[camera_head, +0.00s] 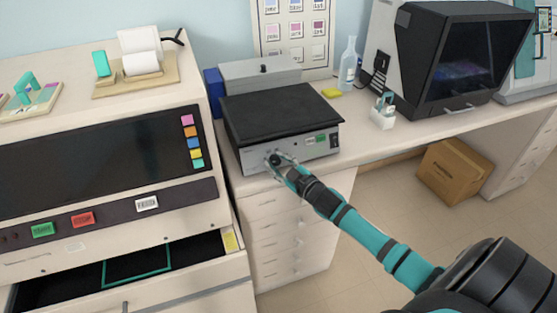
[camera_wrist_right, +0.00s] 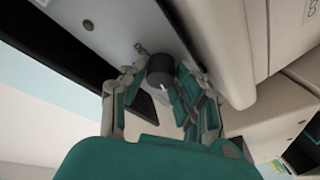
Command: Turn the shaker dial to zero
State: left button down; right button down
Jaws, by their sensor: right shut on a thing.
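The shaker (camera_head: 283,118) sits on the bench, with a flat black platform on top and a grey front panel. Its black round dial (camera_wrist_right: 160,69) is on the left part of that panel. My right gripper (camera_head: 277,161) is at the dial in the head view. In the right wrist view my right gripper (camera_wrist_right: 162,82) has its fingers on both sides of the dial, closed on it. The dial's scale and pointer are too small or hidden to read. My left gripper is not in the head view.
A large staining machine (camera_head: 100,170) with an open drawer stands left of the shaker. A yellow sponge (camera_head: 331,92), a white holder (camera_head: 383,117) and a clear bottle (camera_head: 348,65) stand to the right. A cardboard box (camera_head: 455,170) is on the floor.

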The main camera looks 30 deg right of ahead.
jog(key=shift+n, duration=0.3)
jog(key=c, duration=1)
grip_release()
jog(key=shift+a, duration=0.1)
jog(key=s+r, duration=0.1)
jog(key=s, duration=1.1)
jog(key=shift+d+r, duration=0.2)
jog(key=shift+d, duration=0.1)
jog(key=shift+f, duration=0.1)
jog(key=s+f+m+g+h, duration=0.15)
jog(key=s+f+g, duration=0.35)
jog(key=f, duration=1.1)
jog(key=s+f+m+g+h, duration=0.1)
jog(key=s+f+m+g, duration=0.2)
jog(key=s+f, duration=0.85)
jog(key=s+a+f+g, duration=0.2)
jog(key=s+a+f, duration=0.3)
jog(key=s+f, duration=0.2)
jog(key=s+a+f+g+y, duration=0.1)
jog(key=s+a+f+g, duration=0.2)
jog(key=s+a+f, duration=0.2)
jog(key=s+a+f+m+g+y, duration=0.1)
jog(key=s+a+f, duration=0.3)
jog(key=s+f, duration=0.7)
jog(key=shift+s+a+f+g, duration=0.15)
jog(key=shift+s+a+g, duration=0.35)
jog(key=shift+g, duration=0.4)
